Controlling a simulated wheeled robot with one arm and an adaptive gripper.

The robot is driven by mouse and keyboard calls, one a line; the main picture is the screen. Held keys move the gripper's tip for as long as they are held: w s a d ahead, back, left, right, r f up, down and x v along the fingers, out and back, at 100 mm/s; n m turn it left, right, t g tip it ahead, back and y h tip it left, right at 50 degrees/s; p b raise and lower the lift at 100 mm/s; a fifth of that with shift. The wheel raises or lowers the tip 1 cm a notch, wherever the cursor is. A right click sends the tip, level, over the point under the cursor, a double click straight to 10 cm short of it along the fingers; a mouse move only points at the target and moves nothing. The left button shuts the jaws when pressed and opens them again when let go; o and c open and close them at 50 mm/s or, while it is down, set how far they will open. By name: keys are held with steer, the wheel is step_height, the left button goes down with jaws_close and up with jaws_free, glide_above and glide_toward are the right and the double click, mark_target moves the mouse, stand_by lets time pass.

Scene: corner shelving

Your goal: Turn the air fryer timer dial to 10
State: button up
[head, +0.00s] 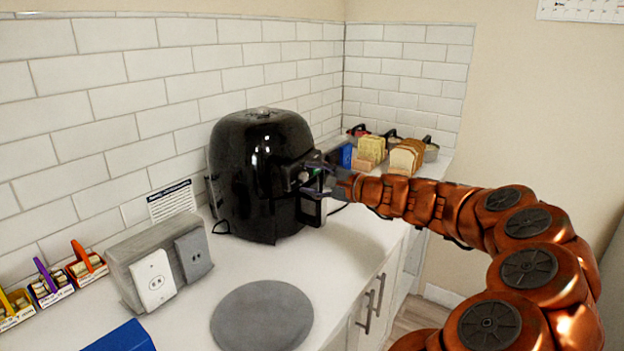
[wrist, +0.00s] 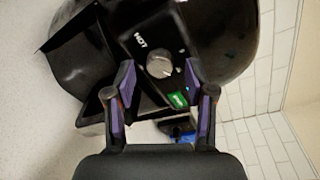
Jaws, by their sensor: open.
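The black air fryer (head: 250,165) stands on the white counter against the tiled wall. It also fills the upper part of the wrist view (wrist: 228,35). Its round silver dial (wrist: 159,64) shows on the dark front panel, with a green label (wrist: 177,99) near it. The dial's numbers are too small to read. My gripper (head: 318,181) is at the front of the air fryer. In the wrist view my gripper (wrist: 160,84) is open, with one purple-padded finger on each side of the dial and a gap to each. I cannot tell how far the fingertips are from the panel.
Bread loaves (head: 404,157) and several pots stand in the corner behind my gripper. A grey outlet box (head: 128,255), a round grey mat (head: 262,315) and small colourful boxes (head: 50,284) are on the counter at left and front. Bare counter (head: 345,250) lies right of the mat.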

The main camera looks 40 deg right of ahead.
steer(key=v, duration=1.1)
steer(key=shift+s, duration=0.45)
steer(key=s+a+f+n+g+y+p, duration=0.15)
steer(key=a+n+g, duration=0.4)
steer(key=a, duration=0.95)
steer(key=s+a+f+n+g+y+p, duration=0.1)
steer(key=s+a+f+n+g+y, duration=0.3)
steer(key=a, duration=1.1)
steer(key=s+a+f+n+g+h, duration=0.2)
steer(key=s+a+n+g+h, duration=0.1)
steer(key=s+a+n+g, duration=0.15)
steer(key=s+d+f+n+g+h+p, duration=0.1)
steer(key=s+f+n+g+h, duration=0.1)
steer(key=s, duration=0.6)
steer(key=s+d+f+n+g+h+p, duration=0.1)
steer(key=s+d+f+n+h+p, duration=0.1)
steer(key=s+h, duration=0.3)
steer(key=s+n, duration=0.1)
steer(key=s, duration=0.3)
steer(key=shift+f+n+g, duration=0.35)
steer(key=shift+n+g, duration=0.05)
